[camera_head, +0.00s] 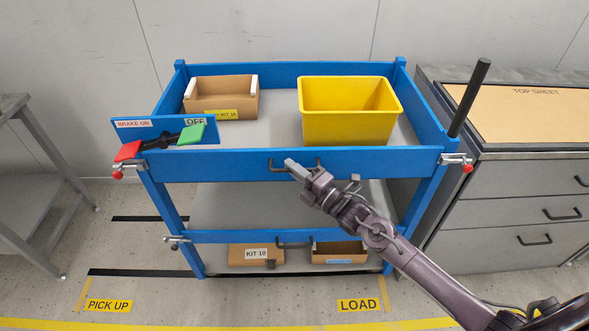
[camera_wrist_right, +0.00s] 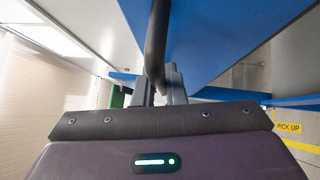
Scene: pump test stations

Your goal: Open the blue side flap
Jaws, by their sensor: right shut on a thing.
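The blue side flap (camera_head: 220,165) is the upper front panel of the blue cart. It stands upright, with a dark bar handle (camera_head: 277,165) at its middle. My right gripper (camera_head: 292,165) is shut on this handle. In the right wrist view the handle (camera_wrist_right: 157,45) runs between the two fingers (camera_wrist_right: 160,88), against the blue panel (camera_wrist_right: 205,40). Red-knobbed latches sit at the flap's left end (camera_head: 120,174) and right end (camera_head: 465,166); I cannot tell how they are set. My left gripper is not in view.
A yellow bin (camera_head: 345,128) and a cardboard kit box (camera_head: 222,95) stand on the top deck. A lower blue flap (camera_head: 230,237) has its own handle. The brake lever (camera_head: 165,141) is at the left corner. A drawer cabinet (camera_head: 520,205) stands close right. Floor in front is clear.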

